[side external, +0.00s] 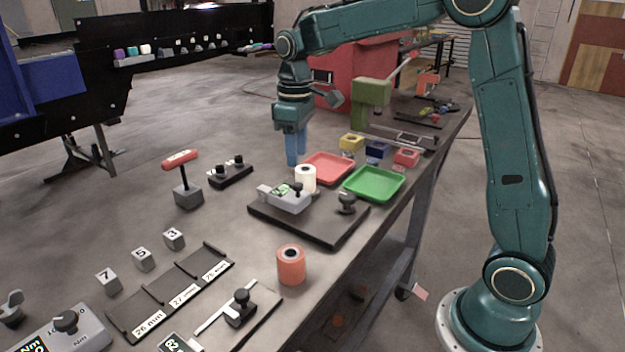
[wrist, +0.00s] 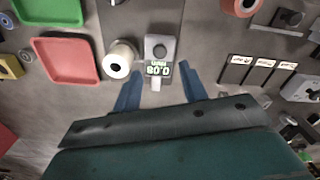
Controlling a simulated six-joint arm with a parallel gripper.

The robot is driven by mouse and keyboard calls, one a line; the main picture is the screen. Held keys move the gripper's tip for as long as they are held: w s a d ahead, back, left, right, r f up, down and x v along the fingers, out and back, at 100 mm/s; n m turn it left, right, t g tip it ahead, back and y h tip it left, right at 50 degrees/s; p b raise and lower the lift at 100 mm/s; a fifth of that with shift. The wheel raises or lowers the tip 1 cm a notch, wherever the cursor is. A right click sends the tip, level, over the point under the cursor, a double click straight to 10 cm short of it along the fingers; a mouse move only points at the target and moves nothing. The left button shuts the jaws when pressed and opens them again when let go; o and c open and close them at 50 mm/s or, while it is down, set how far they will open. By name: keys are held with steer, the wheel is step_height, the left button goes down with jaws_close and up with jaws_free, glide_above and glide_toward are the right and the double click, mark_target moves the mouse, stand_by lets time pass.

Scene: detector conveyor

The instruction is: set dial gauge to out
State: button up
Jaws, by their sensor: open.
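The likely dial gauge (side external: 286,200) is a light grey block with a small green display and a dark knob. It sits on a black base plate (side external: 325,230) beside a white roll (side external: 305,175). In the wrist view the gauge (wrist: 159,50) lies ahead, between the fingertips in the picture, with an upside-down reading that looks like 0.08 mm and a pale stem. The white roll (wrist: 119,62) is to its left there. My gripper (side external: 295,160) is open and empty, with blue fingers pointing down, above the table beyond the gauge. My gripper also shows in the wrist view (wrist: 160,70).
A red tray (side external: 328,167) and a green tray (side external: 374,184) lie right of the gauge. A red-handled lever (side external: 182,175) stands to the left. An orange roll (side external: 291,266) and a slotted rack (side external: 170,290) are nearer. A green press (side external: 370,97) stands behind.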

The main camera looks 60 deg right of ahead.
mark_target(298, 184)
steer(key=shift+f, duration=3.6)
jaws_close()
